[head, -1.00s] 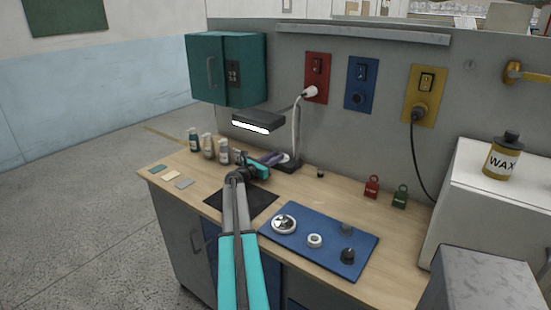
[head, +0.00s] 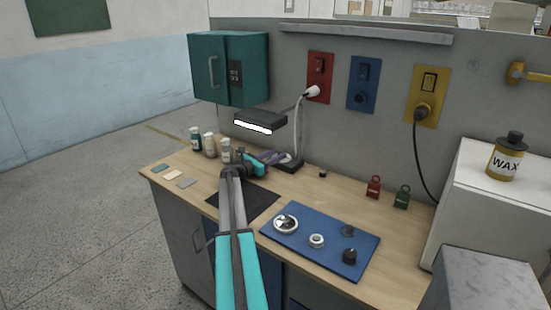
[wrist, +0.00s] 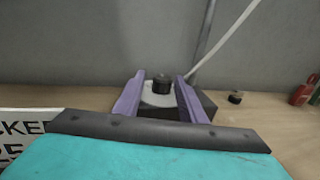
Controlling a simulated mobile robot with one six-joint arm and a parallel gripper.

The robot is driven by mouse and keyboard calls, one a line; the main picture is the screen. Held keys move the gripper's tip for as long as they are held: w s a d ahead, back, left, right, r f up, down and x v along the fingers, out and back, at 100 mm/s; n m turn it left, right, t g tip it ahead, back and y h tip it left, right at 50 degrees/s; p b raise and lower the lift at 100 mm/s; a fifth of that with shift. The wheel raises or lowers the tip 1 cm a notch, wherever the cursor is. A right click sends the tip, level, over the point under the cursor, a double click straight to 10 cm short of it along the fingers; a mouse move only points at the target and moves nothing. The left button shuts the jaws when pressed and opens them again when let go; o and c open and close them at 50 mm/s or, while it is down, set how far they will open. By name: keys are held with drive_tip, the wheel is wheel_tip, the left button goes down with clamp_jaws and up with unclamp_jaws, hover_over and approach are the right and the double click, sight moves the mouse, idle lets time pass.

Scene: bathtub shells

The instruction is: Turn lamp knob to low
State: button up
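The lamp (head: 260,122) stands at the back of the bench, with a dark head, a lit white strip and a pale stem. Its dark base (wrist: 206,101) carries a black knob (wrist: 161,82) on a light round plate. My gripper (wrist: 160,88) has two purple fingers, spread apart, one on each side of the knob. Gaps show between fingers and knob in the wrist view, and nothing is held. In the head view my gripper (head: 275,157) points at the lamp base from the left. The knob's marking is too small to read.
Several bottles (head: 210,145) stand left of my gripper. A black mat (head: 258,203) and a blue board (head: 325,250) with round parts lie in front. Red (head: 374,187) and green (head: 402,197) padlock-like tags stand right. A teal cabinet (head: 208,80) hangs behind.

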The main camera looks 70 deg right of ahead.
drive_tip(key=shift+o, duration=0.3)
drive_tip(key=shift+s+a+f, duration=0.1)
drive_tip(key=shift+f, duration=0.05)
drive_tip(key=shift+a, duration=0.1)
drive_tip(key=shift+w+a, duration=0.25)
drive_tip(key=shift+a, duration=0.25)
drive_tip(key=b+v, duration=0.3)
drive_tip(key=v, duration=0.8)
drive_tip(key=shift+w+a, duration=0.45)
drive_tip(key=shift+a, duration=0.15)
